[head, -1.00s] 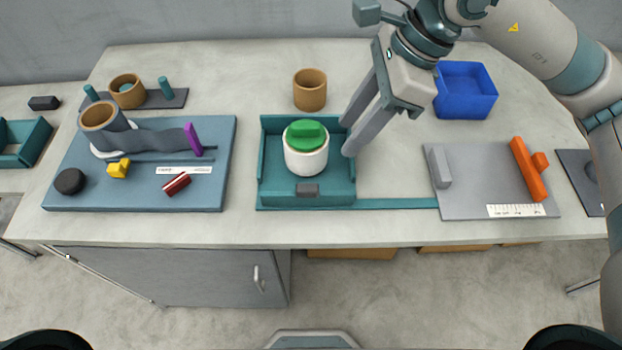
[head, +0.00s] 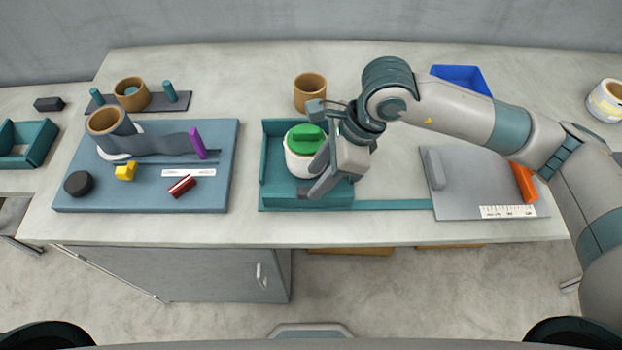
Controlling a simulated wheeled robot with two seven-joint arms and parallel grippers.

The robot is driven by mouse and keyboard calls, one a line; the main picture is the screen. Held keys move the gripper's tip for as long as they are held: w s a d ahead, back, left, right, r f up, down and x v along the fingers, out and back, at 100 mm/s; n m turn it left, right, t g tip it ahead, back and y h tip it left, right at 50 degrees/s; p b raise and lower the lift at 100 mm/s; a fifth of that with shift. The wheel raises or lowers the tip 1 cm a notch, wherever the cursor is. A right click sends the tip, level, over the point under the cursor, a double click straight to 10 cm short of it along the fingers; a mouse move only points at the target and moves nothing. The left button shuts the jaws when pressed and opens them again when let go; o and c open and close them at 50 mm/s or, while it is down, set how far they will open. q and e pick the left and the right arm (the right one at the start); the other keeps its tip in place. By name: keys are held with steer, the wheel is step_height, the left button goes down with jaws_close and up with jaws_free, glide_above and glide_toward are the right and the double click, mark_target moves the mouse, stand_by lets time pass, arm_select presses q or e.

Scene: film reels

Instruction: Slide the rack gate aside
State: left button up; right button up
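The teal rack (head: 264,165) stands in the middle of the table. Its low front gate (head: 283,203) closes the near side and carries a small dark grey handle (head: 303,191), now partly hidden by my gripper. A white canister (head: 294,164) with a green lid (head: 302,139) stands inside the rack. My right gripper (head: 313,184) is over the rack's front, its fingers apart and pointing down and left, with the tips at the handle. Whether they touch it is not clear. My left gripper is out of view.
A teal rail (head: 395,205) runs right from the gate to a grey board (head: 460,204) with a grey block (head: 435,168) on it. A blue board (head: 90,195) with several parts lies left. A cork-coloured cup (head: 310,92) stands behind the rack.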

mark_target(308, 189)
steer(key=shift+p+x, duration=0.45)
steer(key=shift+x, duration=1.6)
jaws_close()
